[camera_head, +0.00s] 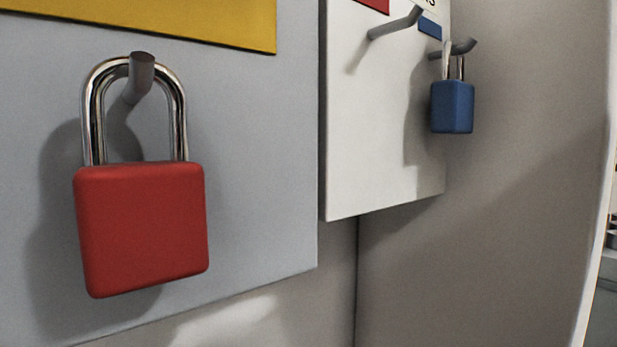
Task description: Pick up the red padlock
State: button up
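The red padlock (141,230) hangs at the left, close to the camera, in the head camera view. Its shiny metal shackle loops over a grey peg (141,72) that sticks out from a light grey board (250,190). The padlock's body hangs below the peg, slightly tilted, and casts a shadow on the board to its left. No gripper and no part of my arm shows in this view.
A blue padlock (452,107) hangs from another hook (460,47) farther right. An empty hook (393,24) sticks out from a white panel (375,150). A yellow label (200,18) crosses the board above the red padlock. Space below the padlocks is clear.

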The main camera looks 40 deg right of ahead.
aim_at(140, 225)
jog(key=j+z, duration=0.3)
jog(key=z, duration=0.15)
jog(key=k+j+z, duration=0.1)
jog(key=j+z, duration=0.2)
jog(key=z, duration=0.15)
jog(key=k+j+z, duration=0.1)
jog(key=j+z, duration=0.15)
jog(key=z, duration=0.15)
jog(key=k+j+z, duration=0.15)
jog(key=z, duration=0.3)
jog(key=k+j+z, duration=0.2)
jog(key=k+j, duration=0.35)
jog(key=k+j+z, duration=0.25)
jog(key=k+j, duration=0.2)
jog(key=k+j+z, duration=0.2)
jog(key=k, duration=0.5)
jog(key=k+j, duration=0.4)
jog(key=k, duration=0.2)
